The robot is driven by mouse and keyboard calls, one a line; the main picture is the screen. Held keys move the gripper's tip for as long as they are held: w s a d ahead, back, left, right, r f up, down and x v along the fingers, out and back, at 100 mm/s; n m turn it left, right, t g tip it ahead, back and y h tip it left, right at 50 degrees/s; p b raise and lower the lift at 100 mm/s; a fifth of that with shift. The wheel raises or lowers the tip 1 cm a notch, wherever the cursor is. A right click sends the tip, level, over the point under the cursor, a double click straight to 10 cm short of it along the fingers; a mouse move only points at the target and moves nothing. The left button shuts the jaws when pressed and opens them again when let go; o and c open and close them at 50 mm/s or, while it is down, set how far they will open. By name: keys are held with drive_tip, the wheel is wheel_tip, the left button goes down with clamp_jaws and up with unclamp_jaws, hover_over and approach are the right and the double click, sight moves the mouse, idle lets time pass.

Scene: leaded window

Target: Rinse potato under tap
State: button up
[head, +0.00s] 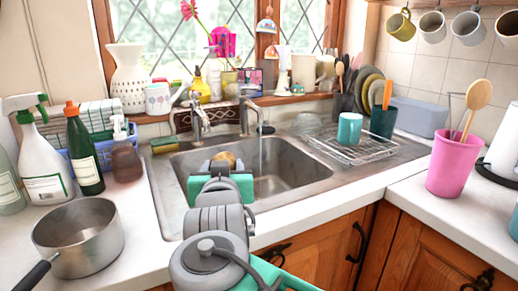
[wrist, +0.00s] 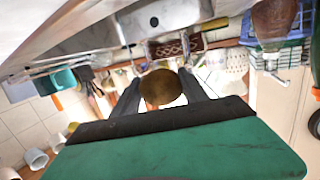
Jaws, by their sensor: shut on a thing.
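My gripper (head: 224,163) is shut on the potato (head: 226,158), a brown round thing. In the head view the gripper is over the left part of the steel sink (head: 295,162), with its wrist hiding some of the basin. In the wrist view the potato (wrist: 161,87) sits between the two grey fingers. The tap (head: 244,110) stands behind the sink, and a thin stream of water (head: 261,156) runs from its spout into the basin. The potato is to the left of the stream and apart from it in the head view.
A saucepan (head: 80,236), a green bottle (head: 84,150) and a spray bottle (head: 42,155) stand left of the sink. A wire rack (head: 362,150) with a teal mug (head: 350,129) is on the right drainer. A pink pot (head: 453,165) holds a wooden spoon at the right.

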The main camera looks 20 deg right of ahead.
drive_tip(key=shift+a+f, duration=0.1)
drive_tip(key=shift+a, duration=0.05)
drive_tip(key=shift+s+a, duration=0.45)
drive_tip(key=shift+s, duration=0.15)
drive_tip(key=shift+s+a+f+b, duration=0.15)
drive_tip(key=shift+s+a, duration=0.3)
drive_tip(key=shift+s, duration=0.3)
drive_tip(key=shift+s+a+r+b, duration=0.15)
drive_tip(key=shift+s+a, duration=0.35)
drive_tip(key=shift+s, duration=0.3)
drive_tip(key=shift+s+a+f+b, duration=0.15)
drive_tip(key=shift+s+a, duration=0.3)
drive_tip(key=shift+s, duration=0.3)
drive_tip(key=shift+s+a, duration=0.2)
drive_tip(key=shift+s, duration=0.25)
drive_tip(key=shift+r, duration=0.2)
